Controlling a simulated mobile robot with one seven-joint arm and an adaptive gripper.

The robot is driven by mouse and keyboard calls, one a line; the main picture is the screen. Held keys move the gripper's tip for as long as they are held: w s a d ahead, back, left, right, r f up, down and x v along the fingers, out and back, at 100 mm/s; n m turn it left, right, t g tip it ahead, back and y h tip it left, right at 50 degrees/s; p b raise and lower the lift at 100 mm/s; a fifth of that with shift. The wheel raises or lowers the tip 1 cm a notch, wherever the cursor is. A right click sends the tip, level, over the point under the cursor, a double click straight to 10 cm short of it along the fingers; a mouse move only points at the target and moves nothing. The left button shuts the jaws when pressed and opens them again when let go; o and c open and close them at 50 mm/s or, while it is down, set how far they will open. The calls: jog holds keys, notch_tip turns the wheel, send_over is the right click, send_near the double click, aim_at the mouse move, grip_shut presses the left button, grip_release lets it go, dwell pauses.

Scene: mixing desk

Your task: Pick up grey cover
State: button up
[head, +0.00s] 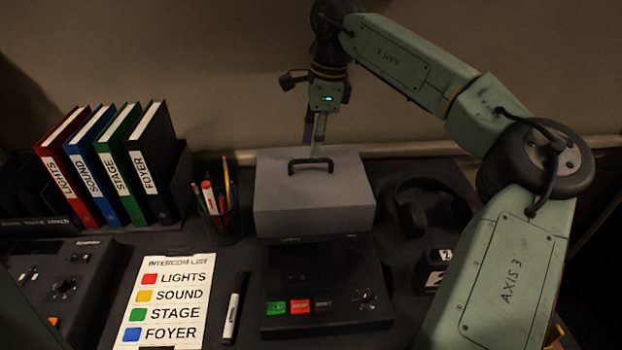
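The grey cover (313,205) is a box shape with a black bar handle (311,163) on its top. It sits over the rear part of a black desk unit (327,312). My gripper (317,150) points down at the back of the cover, close to the handle. The fingers overlap one another in this view, so I cannot tell their opening or whether they touch the handle.
Left of the cover stand a pen cup (216,225) and several upright binders (153,160). Headphones (425,207) and a small black box (432,270) lie to the right. An intercom list (165,300) and a marker (231,318) lie in front.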

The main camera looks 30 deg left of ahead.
aim_at(311, 160)
jog(key=shift+s+a+f+p, duration=0.15)
jog(key=shift+f+p, duration=0.1)
jog(key=shift+f, duration=0.65)
jog(key=shift+s+a+f+p, duration=0.1)
jog(key=shift+f+p, duration=0.15)
jog(key=shift+f, duration=0.65)
jog(key=shift+s+a+f+p, duration=0.15)
jog(key=shift+f+p, duration=0.1)
jog(key=shift+f, duration=0.65)
jog(key=shift+d, duration=0.1)
jog(key=shift+c, duration=0.4)
grip_shut()
